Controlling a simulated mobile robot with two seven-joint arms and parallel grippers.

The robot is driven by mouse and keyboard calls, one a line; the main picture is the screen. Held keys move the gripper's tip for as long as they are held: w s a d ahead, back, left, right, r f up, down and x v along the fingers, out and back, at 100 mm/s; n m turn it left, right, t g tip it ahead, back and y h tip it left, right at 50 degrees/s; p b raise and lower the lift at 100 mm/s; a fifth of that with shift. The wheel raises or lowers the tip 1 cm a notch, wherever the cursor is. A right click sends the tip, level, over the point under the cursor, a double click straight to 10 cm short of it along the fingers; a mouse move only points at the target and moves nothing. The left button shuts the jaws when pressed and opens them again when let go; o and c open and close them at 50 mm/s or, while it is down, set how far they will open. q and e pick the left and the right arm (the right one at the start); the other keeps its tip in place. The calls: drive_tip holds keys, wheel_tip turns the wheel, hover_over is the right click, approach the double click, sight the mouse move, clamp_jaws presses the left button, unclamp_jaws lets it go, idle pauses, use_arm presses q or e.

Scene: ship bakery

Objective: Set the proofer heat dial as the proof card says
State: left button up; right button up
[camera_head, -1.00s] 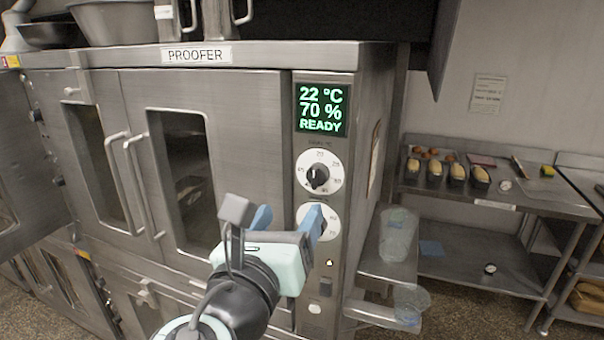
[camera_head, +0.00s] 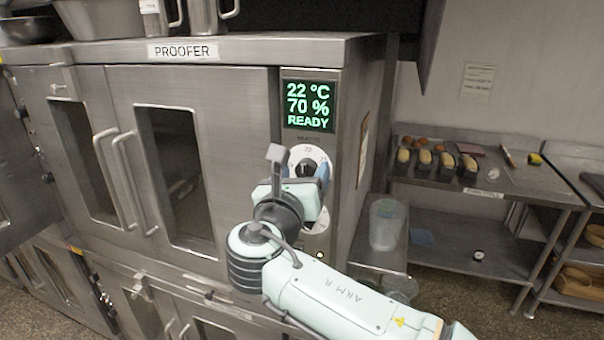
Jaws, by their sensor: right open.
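The proofer (camera_head: 240,100) is a steel cabinet with its name plate on top. Its green display (camera_head: 308,105) reads 22 °C, 70 %, READY. The upper dial (camera_head: 307,163), white with a dark knob, is the heat dial by its place under a partly hidden label. A lower dial (camera_head: 318,222) is mostly hidden behind my arm. A card (camera_head: 363,150) hangs on the proofer's right side, too oblique to read. My left gripper is not in view.
A steel table (camera_head: 440,185) at the right holds several loaf tins (camera_head: 446,164) and other small items. Clear plastic containers (camera_head: 388,222) stand on a low shelf beside the proofer. A notice (camera_head: 477,82) hangs on the wall.

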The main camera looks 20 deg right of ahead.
drive_tip(key=c, duration=1.1)
drive_tip(key=shift+o, duration=0.2)
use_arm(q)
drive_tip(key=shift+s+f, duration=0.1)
